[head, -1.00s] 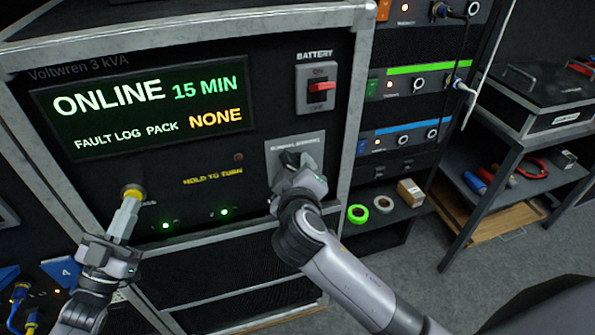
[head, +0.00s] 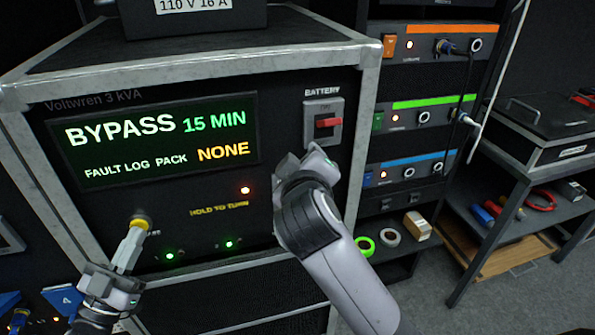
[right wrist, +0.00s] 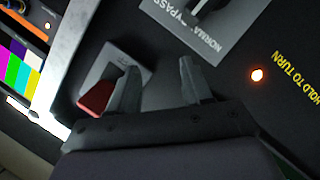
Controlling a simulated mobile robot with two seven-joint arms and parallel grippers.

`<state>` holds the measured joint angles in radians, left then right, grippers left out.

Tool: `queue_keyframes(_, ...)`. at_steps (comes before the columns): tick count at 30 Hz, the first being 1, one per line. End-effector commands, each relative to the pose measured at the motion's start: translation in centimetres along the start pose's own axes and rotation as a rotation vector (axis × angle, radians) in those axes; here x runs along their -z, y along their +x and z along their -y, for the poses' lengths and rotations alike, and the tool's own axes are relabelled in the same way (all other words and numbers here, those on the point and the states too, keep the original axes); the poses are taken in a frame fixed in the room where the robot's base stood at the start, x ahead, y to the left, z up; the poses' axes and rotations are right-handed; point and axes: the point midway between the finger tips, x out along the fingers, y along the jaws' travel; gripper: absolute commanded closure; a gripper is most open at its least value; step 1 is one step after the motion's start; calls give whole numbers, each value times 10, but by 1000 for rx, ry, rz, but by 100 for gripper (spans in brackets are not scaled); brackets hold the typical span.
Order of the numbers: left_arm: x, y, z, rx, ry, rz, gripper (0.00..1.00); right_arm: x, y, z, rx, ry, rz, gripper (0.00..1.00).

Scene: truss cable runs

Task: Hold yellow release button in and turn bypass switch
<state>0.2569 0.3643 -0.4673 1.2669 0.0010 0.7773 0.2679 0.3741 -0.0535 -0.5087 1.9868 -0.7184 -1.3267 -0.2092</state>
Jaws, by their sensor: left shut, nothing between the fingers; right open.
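My left gripper (head: 135,234) is shut and empty, its tips against the yellow release button (head: 141,221) at the panel's lower left. How deep the button sits cannot be told. The bypass switch is hidden behind my right arm in the head view. In the right wrist view its grey plate (right wrist: 222,38) and dark handle show at the top, partly cut off. My right gripper (right wrist: 158,64) is open and empty, off the bypass switch. In the head view it is just below the red battery switch (head: 328,122), which also shows left of the fingers in the wrist view (right wrist: 96,98).
The display (head: 155,138) reads BYPASS, 15 MIN, fault log pack NONE. A lamp (head: 245,190) above HOLD TO TURN glows. A rack of modules (head: 425,105) stands to the right, with tape rolls (head: 391,236) on a shelf below.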

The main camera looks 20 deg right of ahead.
Motion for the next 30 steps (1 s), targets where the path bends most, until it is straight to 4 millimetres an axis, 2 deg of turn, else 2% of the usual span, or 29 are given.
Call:
queue_keyframes(8, 0, 0, 0, 1, 0, 1, 100, -1, 0, -3, -8, 0, 6, 51)
queue_keyframes(12, 0, 0, 0, 1, 0, 1, 100, -8, -4, -27, -61, 4, 55, 51)
queue_keyframes(21, 0, 0, 0, 1, 0, 0, 100, -17, 6, -45, 97, 244, 221, 51)
queue_keyframes(25, 0, 0, 0, 1, 0, 0, 100, -21, 10, -37, 188, 314, 295, 51)
queue_keyframes(30, 0, 0, 0, 1, 0, 0, 100, -25, 16, -12, 335, 393, 383, 51)
